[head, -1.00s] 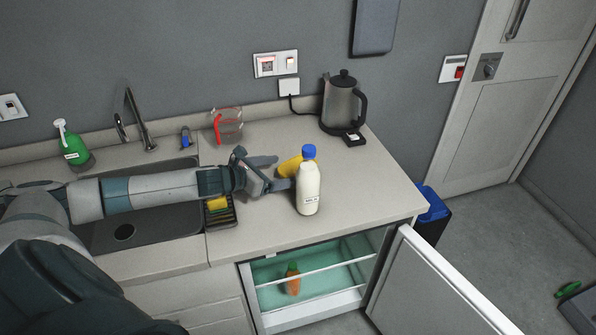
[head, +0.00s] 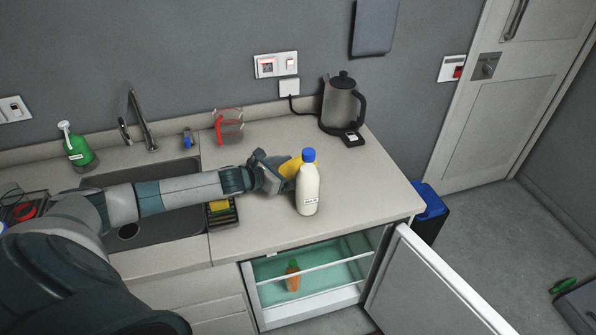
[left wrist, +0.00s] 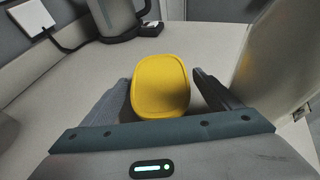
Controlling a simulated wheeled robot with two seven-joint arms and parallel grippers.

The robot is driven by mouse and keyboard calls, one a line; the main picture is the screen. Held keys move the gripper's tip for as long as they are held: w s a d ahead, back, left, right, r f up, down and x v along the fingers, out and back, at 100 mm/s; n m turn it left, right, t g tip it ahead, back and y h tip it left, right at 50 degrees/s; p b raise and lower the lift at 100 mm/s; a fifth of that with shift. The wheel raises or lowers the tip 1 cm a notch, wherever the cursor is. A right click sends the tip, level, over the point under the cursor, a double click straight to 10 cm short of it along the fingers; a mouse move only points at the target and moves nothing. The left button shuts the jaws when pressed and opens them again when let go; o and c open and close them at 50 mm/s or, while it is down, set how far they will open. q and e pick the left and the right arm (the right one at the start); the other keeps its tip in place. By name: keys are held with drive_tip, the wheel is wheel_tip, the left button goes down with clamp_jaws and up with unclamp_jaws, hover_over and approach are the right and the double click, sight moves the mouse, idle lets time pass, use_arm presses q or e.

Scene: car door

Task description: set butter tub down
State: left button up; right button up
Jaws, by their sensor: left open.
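The yellow butter tub (head: 291,166) is on the counter behind the milk bottle, partly hidden by it and by my gripper in the head view. In the left wrist view the tub (left wrist: 160,85) lies between the two fingers of my left gripper (left wrist: 162,90), with a narrow gap showing on the right side. My left gripper (head: 278,172) is open around the tub. Whether the tub rests fully on the counter is hard to tell. My right gripper is not in view.
A white milk bottle (head: 308,188) with a blue cap stands close to the right of my gripper. A kettle (head: 341,103) and a measuring jug (head: 228,126) are behind. The open fridge (head: 315,284) is below; its door (head: 430,285) swings right. The counter's right part (head: 375,195) is clear.

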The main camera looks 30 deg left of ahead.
sight(295, 168)
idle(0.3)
use_arm(q)
drive_tip(key=c, duration=1.3)
drive_tip(key=shift+r, duration=0.1)
drive_tip(key=shift+r, duration=0.1)
wheel_tip(295, 168, up, 8)
drive_tip(key=shift+r+b, duration=0.2)
drive_tip(key=shift+b, duration=0.95)
drive_tip(key=shift+r, duration=0.65)
